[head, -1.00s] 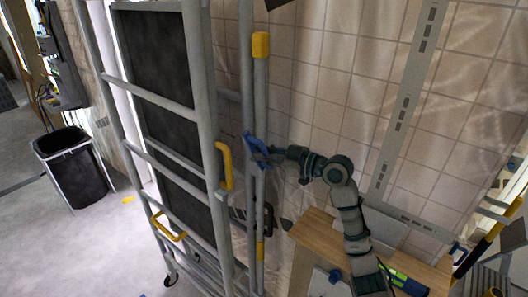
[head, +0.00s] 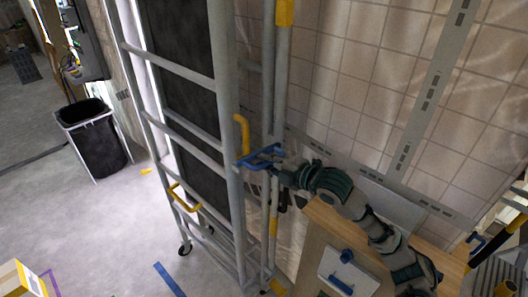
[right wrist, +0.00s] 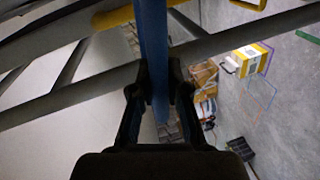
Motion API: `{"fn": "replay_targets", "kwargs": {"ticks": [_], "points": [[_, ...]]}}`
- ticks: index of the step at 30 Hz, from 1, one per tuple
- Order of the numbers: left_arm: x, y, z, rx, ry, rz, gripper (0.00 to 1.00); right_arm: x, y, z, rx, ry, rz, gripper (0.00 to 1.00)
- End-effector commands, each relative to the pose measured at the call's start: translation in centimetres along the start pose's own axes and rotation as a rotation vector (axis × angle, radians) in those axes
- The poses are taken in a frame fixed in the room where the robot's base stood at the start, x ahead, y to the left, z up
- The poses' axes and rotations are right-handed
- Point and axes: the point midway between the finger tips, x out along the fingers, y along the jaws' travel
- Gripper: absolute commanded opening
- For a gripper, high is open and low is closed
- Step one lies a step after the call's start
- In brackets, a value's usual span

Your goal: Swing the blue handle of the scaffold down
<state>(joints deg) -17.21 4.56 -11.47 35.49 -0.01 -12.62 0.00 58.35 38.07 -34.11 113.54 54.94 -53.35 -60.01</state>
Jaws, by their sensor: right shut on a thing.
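The blue handle (head: 260,154) is on the grey tube scaffold (head: 227,110), beside a yellow grip. It now lies nearly level, pointing out from the upright tubes. My right gripper (head: 275,166) is at the handle's right-hand side in the head view. In the right wrist view the blue handle (right wrist: 153,45) runs as a bar down between the fingers of my right gripper (right wrist: 158,88), which is shut on it. The exact finger contact is dark. My left gripper is in neither view.
A wooden workbench (head: 322,215) stands right of the scaffold, under my right arm. A tiled wall (head: 345,60) is behind. A black bin (head: 98,140) stands at the left, and a yellow-and-white box (head: 18,280) at the lower left. The floor between is mostly clear.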

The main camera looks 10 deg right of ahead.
Motion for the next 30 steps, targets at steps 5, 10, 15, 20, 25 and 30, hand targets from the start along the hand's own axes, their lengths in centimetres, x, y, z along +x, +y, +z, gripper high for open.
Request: {"fn": "replay_targets", "kwargs": {"ticks": [5, 10, 15, 20, 25, 30], "points": [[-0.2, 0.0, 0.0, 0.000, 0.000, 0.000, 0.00, 0.1, -1.4, 0.1, -0.109, -0.024, -0.004, 0.00], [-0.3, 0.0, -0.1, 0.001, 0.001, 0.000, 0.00, 0.4, -2.2, 0.1, -0.180, -0.036, -0.003, 0.00], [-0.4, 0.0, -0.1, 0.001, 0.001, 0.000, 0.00, 0.5, -2.6, 0.2, -0.220, -0.044, -0.003, 0.00], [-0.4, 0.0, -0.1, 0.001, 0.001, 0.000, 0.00, 0.6, -2.9, 0.2, -0.235, -0.047, -0.006, 0.00], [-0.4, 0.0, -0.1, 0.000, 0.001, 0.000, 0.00, 0.6, -3.1, 0.2, -0.236, -0.047, -0.009, 0.00], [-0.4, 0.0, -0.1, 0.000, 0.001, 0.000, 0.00, 0.7, -3.3, 0.2, -0.235, -0.046, -0.013, 0.00]]}}
